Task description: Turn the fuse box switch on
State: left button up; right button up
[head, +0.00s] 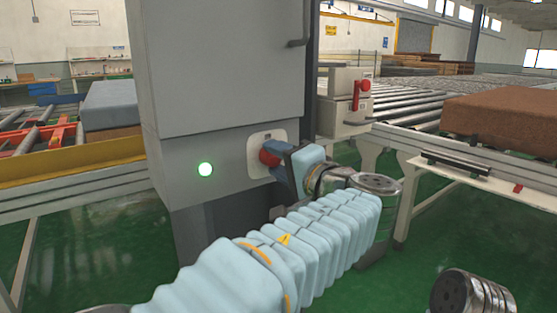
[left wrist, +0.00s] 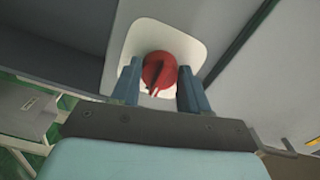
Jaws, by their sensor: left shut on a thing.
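The fuse box (head: 225,70) is a tall grey cabinet in the middle of the head view. Its red rotary switch (left wrist: 158,68) sits on a white plate (left wrist: 183,42); in the head view the switch (head: 268,157) is partly hidden by my fingers. My left gripper (head: 280,155) reaches the cabinet front and is shut on the red switch, with one blue finger on each side of it in the left wrist view (left wrist: 160,82). The switch's notched end points down in that view. My right gripper is out of view.
A roller conveyor (head: 415,132) runs behind and right of the cabinet, bearing a brown block (head: 500,120). A grey box (head: 345,100) with a red handle (head: 362,88) stands right of the cabinet. A grey-blue block (head: 110,105) lies at left.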

pick_arm(q)
jog(key=o, duration=1.1)
jog(key=shift+c, duration=0.2)
jog(key=v, duration=1.3)
jog(key=shift+s+d+b, duration=0.3)
jog(key=shift+b, duration=0.15)
